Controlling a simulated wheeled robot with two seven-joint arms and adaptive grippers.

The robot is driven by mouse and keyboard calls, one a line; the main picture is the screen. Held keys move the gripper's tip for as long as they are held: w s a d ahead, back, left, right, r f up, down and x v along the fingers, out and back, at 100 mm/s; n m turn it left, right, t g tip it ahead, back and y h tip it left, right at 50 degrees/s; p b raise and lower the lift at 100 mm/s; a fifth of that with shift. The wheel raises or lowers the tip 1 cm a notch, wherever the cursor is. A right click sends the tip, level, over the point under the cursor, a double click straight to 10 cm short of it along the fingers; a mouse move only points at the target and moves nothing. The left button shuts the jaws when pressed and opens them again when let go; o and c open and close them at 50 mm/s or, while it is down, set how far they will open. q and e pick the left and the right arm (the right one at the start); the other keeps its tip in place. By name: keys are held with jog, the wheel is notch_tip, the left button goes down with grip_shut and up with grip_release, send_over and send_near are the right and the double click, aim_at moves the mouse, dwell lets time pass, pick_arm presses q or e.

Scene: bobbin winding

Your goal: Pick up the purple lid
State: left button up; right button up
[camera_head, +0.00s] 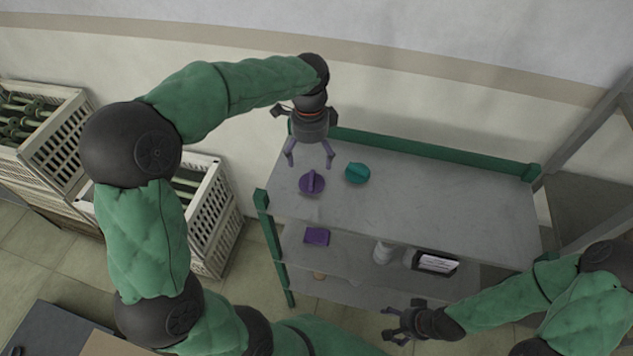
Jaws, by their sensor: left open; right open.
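The purple lid (312,182) lies on the grey top of the shelf table (430,200), near its left end, with a raised grip bar across its top. A teal lid (357,173) lies just to its right. My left gripper (310,162) is open, pointing down, with its fingers above and just behind the purple lid; nothing is between them. I cannot tell the exact height gap. My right gripper (388,325) is open and empty, low in front of the table, apart from both lids.
On the lower shelf are a purple box (317,236), a white cylinder (382,252) and a dark box with a white label (436,263). A green rail (430,153) edges the tabletop's back. White crates (212,215) stand at left. The tabletop's right side is clear.

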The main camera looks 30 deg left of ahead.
pick_arm(q)
jog(key=shift+w+f+b, duration=0.35)
jog(key=shift+w+f, duration=0.1)
jog(key=shift+f, duration=0.35)
send_over(312, 178)
jog(key=f, duration=0.4)
jog(key=shift+s+d, duration=0.1)
jog(key=shift+s, duration=0.1)
jog(key=shift+w+f+p, duration=0.2)
jog(key=shift+f+p, duration=0.4)
jog(key=shift+f, duration=2.65)
jog(key=c, duration=0.7)
